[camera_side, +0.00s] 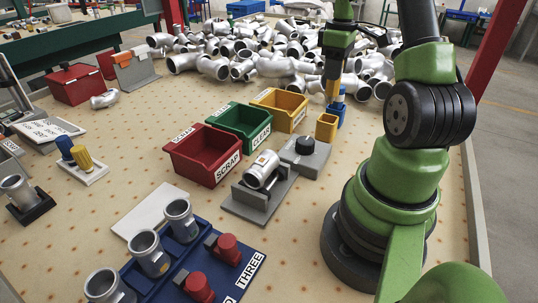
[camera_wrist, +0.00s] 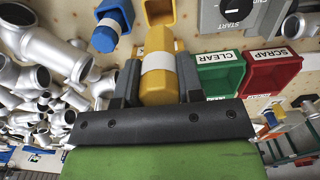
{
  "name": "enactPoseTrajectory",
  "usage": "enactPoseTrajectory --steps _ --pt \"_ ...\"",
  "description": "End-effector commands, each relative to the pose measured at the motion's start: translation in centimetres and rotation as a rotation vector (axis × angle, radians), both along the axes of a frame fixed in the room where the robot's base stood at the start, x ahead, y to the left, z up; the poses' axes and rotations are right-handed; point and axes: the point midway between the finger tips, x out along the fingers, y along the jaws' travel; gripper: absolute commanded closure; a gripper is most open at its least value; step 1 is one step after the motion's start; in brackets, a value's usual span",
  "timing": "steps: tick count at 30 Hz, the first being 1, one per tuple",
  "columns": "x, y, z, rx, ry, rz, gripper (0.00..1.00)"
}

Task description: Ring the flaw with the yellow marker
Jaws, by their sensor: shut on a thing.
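My gripper (camera_side: 334,84) is shut on the yellow marker (camera_wrist: 157,78), which has a white band and lies between both fingers in the wrist view. The marker points down toward a yellow cup (camera_side: 326,128), which also shows in the wrist view (camera_wrist: 158,12); I cannot tell whether its tip is inside the cup. A silver pipe casting (camera_side: 262,168) rests on a grey fixture (camera_side: 246,207), left of and nearer the side camera than my gripper. No flaw can be made out on it at this size.
Beside the yellow cup is a blue holder (camera_wrist: 117,14). A dial box (camera_side: 305,158) adjoins the fixture. Red (camera_side: 205,160), green (camera_side: 238,128) and yellow (camera_side: 279,108) bins stand left of my gripper. Several castings stand in a blue tray (camera_side: 235,262). A casting pile (camera_side: 280,55) lies behind.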

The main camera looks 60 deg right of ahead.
Motion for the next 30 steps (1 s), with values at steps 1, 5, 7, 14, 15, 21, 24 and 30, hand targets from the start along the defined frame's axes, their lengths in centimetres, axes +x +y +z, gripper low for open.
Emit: enactPoseTrajectory --steps 1,5,7,14,15,21,24,30 --pt "0.0 0.0 0.0 0.0 0.0 0.0 0.96" --pt "0.0 0.0 0.0 0.0 0.0 0.0 0.96" --pt "0.0 0.0 0.0 0.0 0.0 0.0 0.96" --pt "1.9 2.3 0.6 0.01 0.019 0.01 0.96" --pt "2.8 3.4 0.8 0.015 0.028 0.012 0.96" --pt "6.8 11.7 2.6 0.054 0.097 0.016 0.96" --pt "7.7 16.1 3.5 0.076 0.135 0.013 0.96" --pt "7.8 22.8 4.9 0.11 0.192 0.007 0.96"
